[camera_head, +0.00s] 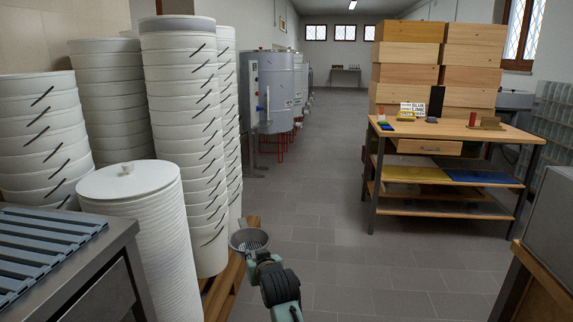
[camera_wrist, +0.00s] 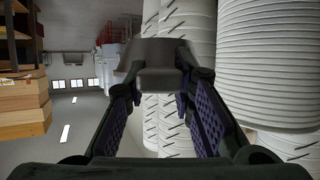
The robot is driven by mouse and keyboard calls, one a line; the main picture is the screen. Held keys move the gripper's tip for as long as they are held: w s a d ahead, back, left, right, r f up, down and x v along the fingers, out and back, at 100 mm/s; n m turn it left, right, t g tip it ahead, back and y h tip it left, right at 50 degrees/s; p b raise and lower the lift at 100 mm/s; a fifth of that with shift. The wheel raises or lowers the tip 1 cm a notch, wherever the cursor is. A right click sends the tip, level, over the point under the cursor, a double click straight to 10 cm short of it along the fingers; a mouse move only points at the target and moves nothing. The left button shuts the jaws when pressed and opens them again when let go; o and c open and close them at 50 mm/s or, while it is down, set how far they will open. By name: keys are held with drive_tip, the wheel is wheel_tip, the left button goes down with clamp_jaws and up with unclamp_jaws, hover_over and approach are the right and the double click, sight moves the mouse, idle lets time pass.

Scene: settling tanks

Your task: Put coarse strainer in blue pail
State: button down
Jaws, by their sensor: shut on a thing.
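The coarse strainer (camera_head: 240,232) is a grey round bowl with a perforated bottom, low in the middle of the head view. My gripper (camera_head: 259,257) is shut on its near side and holds it in the air. In the wrist view the strainer (camera_wrist: 155,78) is a grey shape between the fingertips of my gripper (camera_wrist: 158,88). The far part of the strainer is hard to make out there. I cannot make out a blue pail in either view.
Tall stacks of white buckets (camera_head: 180,100) and a stack of white lids (camera_head: 140,220) stand at the left by a wooden pallet (camera_head: 222,290). A workbench (camera_head: 455,132) with wooden boxes (camera_head: 405,75) stands at the right. Steel tanks (camera_head: 275,85) line the back left. The middle floor is clear.

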drive_tip(key=s+d+f+m+h, duration=0.2)
drive_tip(key=s+d+f, duration=0.2)
drive_tip(key=f, duration=0.4)
drive_tip(key=s+d+f+m+h, duration=0.2)
drive_tip(key=s+d+f+h, duration=0.15)
drive_tip(key=f, duration=0.35)
drive_tip(key=s+d+f+m+h+b, duration=0.1)
drive_tip(key=s+f+m+h+b, duration=0.2)
drive_tip(key=s+f, duration=0.7)
drive_tip(key=shift+f+b, duration=0.15)
drive_tip(key=shift+b, duration=0.7)
drive_tip(key=shift+d, duration=0.1)
